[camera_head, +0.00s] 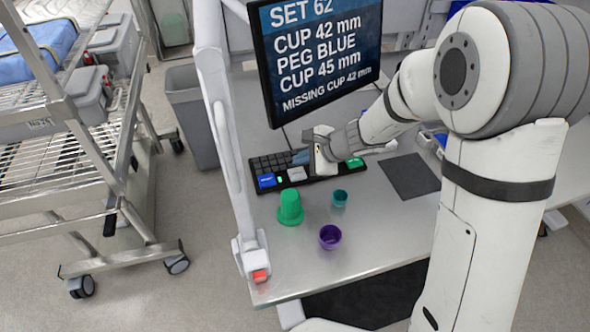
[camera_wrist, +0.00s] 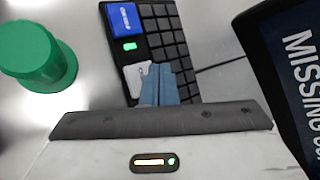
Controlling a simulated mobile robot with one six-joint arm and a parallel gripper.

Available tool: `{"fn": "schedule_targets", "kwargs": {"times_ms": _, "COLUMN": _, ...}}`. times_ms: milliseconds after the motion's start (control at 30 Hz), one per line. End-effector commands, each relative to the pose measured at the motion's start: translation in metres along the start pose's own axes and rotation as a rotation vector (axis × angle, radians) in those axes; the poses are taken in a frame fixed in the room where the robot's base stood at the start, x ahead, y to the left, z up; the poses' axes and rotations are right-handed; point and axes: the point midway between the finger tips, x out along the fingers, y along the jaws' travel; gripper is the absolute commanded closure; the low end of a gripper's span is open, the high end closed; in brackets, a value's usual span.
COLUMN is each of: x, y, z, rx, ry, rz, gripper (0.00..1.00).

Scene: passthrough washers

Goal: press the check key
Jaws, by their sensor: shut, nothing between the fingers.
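The black keypad (camera_head: 262,164) lies on the bench below the screen. Along its front edge are a blue key (camera_head: 267,181), a small lit green light, a white key (camera_head: 297,174) and a green key (camera_head: 354,162). The key labels are too small to read, so I cannot tell which is the check key. My gripper (camera_head: 301,157) is shut and empty, over the keypad behind the white key. In the wrist view the shut blue-grey fingertips (camera_wrist: 158,72) partly overlap the white key (camera_wrist: 137,78); I cannot tell whether they touch it. The blue key (camera_wrist: 127,20) lies farther off.
A green upturned cup (camera_head: 290,207), a teal cup (camera_head: 340,197) and a purple cup (camera_head: 330,236) stand in front of the keypad. The screen (camera_head: 318,55) reads "MISSING CUP 42 mm". A dark mat (camera_head: 410,176) lies to the right. A wire rack stands left.

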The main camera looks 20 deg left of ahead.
Motion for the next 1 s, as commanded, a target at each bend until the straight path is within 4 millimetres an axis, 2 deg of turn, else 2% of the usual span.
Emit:
{"fn": "schedule_targets", "kwargs": {"times_ms": 33, "x": -0.007, "y": -0.005, "z": 0.005, "rx": -0.002, "ry": 0.000, "rz": -0.001, "gripper": 1.00}}
{"fn": "schedule_targets", "kwargs": {"times_ms": 300, "x": -0.023, "y": -0.017, "z": 0.017, "rx": -0.002, "ry": 0.000, "rz": -0.001, "gripper": 1.00}}
{"fn": "schedule_targets", "kwargs": {"times_ms": 1000, "x": -0.023, "y": -0.017, "z": 0.017, "rx": -0.001, "ry": 0.000, "rz": 0.000, "gripper": 1.00}}
